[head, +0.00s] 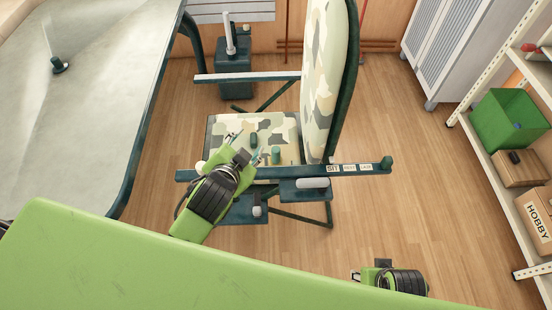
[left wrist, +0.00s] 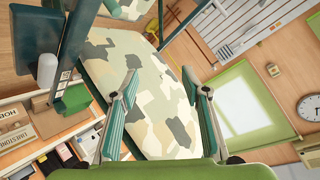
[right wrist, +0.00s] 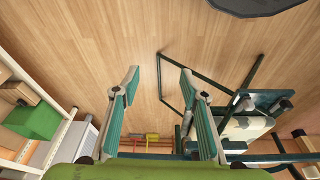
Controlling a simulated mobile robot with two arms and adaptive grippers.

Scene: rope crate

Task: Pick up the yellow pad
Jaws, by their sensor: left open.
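I cannot make out a yellow pad in any view. My left gripper (head: 243,148) is over the front of the camouflage chair seat (head: 225,128). It is open, with nothing visible between its fingers. In the left wrist view the open fingers (left wrist: 162,75) frame a camouflage cushion (left wrist: 140,75). My right gripper (head: 383,268) is low at the bottom right of the head view. Its fingers (right wrist: 159,78) are spread and empty in the right wrist view, facing the wood floor.
The chair's backrest (head: 318,75) rises behind the seat, and a dark bar (head: 345,169) crosses its front. A grey-topped table (head: 90,90) stands left. Shelves with a green bin (head: 508,118) and boxes stand right. The floor (head: 400,150) between chair and shelves is clear.

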